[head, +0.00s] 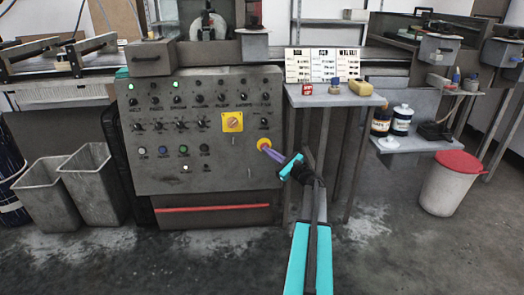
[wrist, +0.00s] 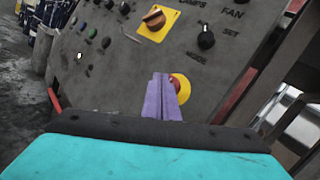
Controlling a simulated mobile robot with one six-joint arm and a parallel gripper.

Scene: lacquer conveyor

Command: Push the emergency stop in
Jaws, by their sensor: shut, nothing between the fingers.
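The emergency stop is a round red button on a yellow base on the right part of the grey control panel. It shows in the wrist view (wrist: 182,88), partly hidden behind my fingers, and in the head view (head: 263,143), where mostly its yellow base shows. My gripper has purple fingers (head: 267,150), shut and empty, with their tips right at the button. In the wrist view the fingers (wrist: 160,88) overlap the left side of the button. I cannot tell whether they touch it or how far in the button is.
A yellow rotary switch (head: 232,121) sits above and left of the button, with rows of black knobs and coloured buttons around it. A small shelf (head: 335,99) with a yellow sponge (head: 361,88) juts out at right. Grey bins (head: 92,190) stand at left.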

